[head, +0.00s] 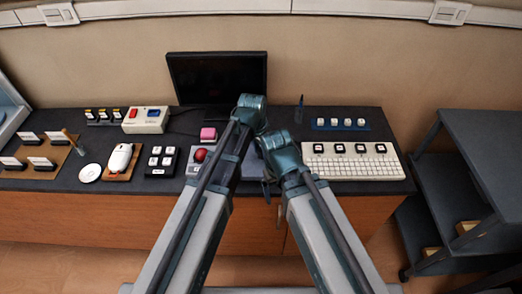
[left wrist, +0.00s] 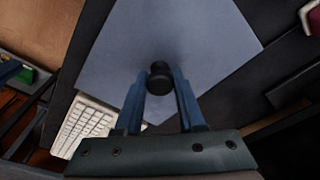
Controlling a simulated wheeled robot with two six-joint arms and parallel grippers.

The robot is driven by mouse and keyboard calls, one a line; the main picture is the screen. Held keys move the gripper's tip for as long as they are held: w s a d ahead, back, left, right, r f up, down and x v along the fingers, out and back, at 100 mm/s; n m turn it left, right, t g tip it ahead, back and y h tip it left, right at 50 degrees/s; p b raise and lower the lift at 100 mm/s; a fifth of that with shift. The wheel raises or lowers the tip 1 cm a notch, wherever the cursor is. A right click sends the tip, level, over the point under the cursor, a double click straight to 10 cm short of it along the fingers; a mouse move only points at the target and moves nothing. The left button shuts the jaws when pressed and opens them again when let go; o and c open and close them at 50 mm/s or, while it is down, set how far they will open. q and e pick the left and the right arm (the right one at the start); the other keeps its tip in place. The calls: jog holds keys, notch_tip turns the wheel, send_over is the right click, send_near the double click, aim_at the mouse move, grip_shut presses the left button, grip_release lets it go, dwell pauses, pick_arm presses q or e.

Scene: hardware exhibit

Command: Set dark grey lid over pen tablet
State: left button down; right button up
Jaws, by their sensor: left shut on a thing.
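The dark grey lid (left wrist: 165,35) is a flat grey-blue panel with a black knob (left wrist: 160,74). My left gripper (left wrist: 160,86) is shut on this knob, as the left wrist view shows. In the head view a part of the lid (head: 251,165) shows between my two arms, in front of the monitor. I cannot tell whether it is raised or resting. I cannot make out the pen tablet; my arms and the lid hide that part of the counter. My right gripper (head: 267,188) is mostly hidden behind its own wrist, left of the white keyboard.
The white keyboard (head: 345,168) lies right of the lid, and a trackball with a red ball (head: 200,155) lies left. Several input devices fill the counter's left. A grey shelf cart (head: 470,160) stands at the right.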

pick_arm(q)
jog(key=shift+f+b, duration=0.8)
jog(key=shift+f, duration=0.05)
dwell(0.3)
grip_release()
dwell(0.4)
jog(key=shift+r, duration=0.1)
jog(key=shift+r+p, duration=3.5)
jog(key=shift+p, duration=0.05)
jog(key=shift+f, duration=0.15)
